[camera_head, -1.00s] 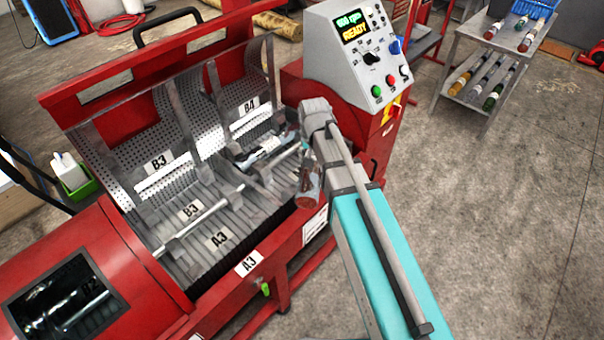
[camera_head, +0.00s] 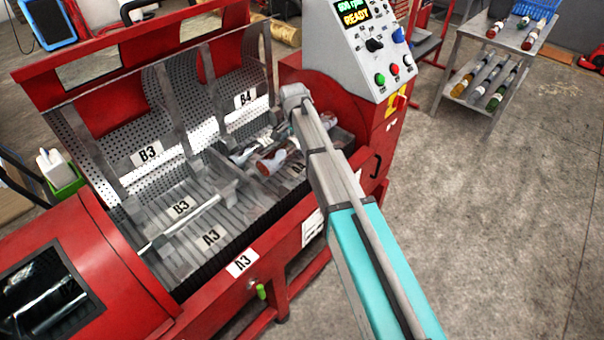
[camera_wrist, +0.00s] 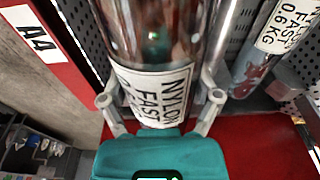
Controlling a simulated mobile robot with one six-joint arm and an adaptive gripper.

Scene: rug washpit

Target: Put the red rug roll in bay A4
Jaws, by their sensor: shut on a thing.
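The red rug roll (camera_head: 274,163) is in the head view, lying level over the front right bay, A4, partly hidden by my arm. In the wrist view the roll (camera_wrist: 150,35) is a clear tube with dark red contents and a white label reading NYLON FAST. My gripper (camera_wrist: 160,98) is shut around its labelled end, one finger on each side. The A4 tag (camera_wrist: 31,34) is on the red edge left of the roll. I cannot tell whether the roll touches the bay floor.
Another labelled roll (camera_wrist: 262,50) lies beside mine, in the B4 bay behind. Bays A3 (camera_head: 211,238) and B3 (camera_head: 180,207) look empty. The control box (camera_head: 365,45) stands close right of the bays. A shelf cart (camera_head: 490,45) with several rolls stands farther right.

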